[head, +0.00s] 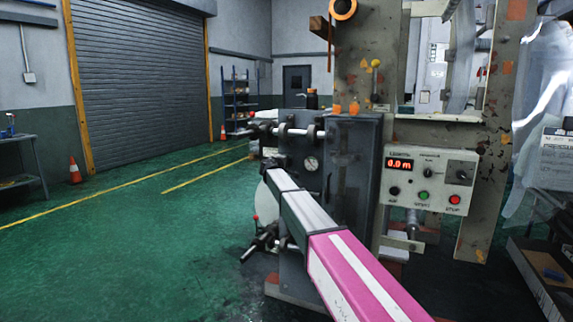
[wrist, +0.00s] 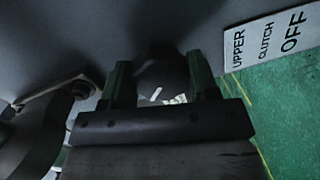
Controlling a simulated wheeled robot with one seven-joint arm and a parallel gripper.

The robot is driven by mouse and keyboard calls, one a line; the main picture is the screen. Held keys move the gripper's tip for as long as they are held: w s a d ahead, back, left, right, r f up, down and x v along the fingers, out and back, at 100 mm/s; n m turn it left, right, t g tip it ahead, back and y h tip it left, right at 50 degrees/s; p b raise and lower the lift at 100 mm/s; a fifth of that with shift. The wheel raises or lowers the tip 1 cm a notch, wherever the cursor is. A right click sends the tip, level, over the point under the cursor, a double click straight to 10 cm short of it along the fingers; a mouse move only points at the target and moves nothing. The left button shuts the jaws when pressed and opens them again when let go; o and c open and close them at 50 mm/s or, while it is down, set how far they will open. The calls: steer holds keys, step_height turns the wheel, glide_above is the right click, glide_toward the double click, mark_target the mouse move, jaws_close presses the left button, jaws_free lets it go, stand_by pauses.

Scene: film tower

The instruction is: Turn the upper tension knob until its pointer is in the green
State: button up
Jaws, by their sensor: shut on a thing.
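A dark round knob (wrist: 162,74) shows in the wrist view, with a short white pointer mark on its face. My gripper (wrist: 158,64) has one dark green finger on each side of it and is shut on it. A small pale patch shows beside the pointer, partly hidden by the gripper body. I cannot see a green zone on the dial, so where the pointer stands against it cannot be told. In the head view my arm reaches to the grey machine (head: 352,160); the gripper and knob are hidden there.
A white sign (wrist: 268,42) reading "UPPER CLUTCH OFF" is right of the knob. A dark lever or roller part (wrist: 40,125) is close on the left. In the head view a control box (head: 430,180) reads 0.0 m. Green floor (head: 130,230) is free at left.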

steer(key=m, duration=0.5)
steer(key=shift+s+f+y, duration=0.1)
steer(key=shift+y, duration=0.2)
steer(key=shift+m+y, duration=0.4)
steer(key=shift+m, duration=1.7)
steer(key=o, duration=0.9)
steer(key=v, duration=1)
steer(key=shift+s+f, duration=0.2)
steer(key=shift+s, duration=0.15)
steer(key=shift+s+a, duration=0.1)
steer(key=shift+a, duration=0.05)
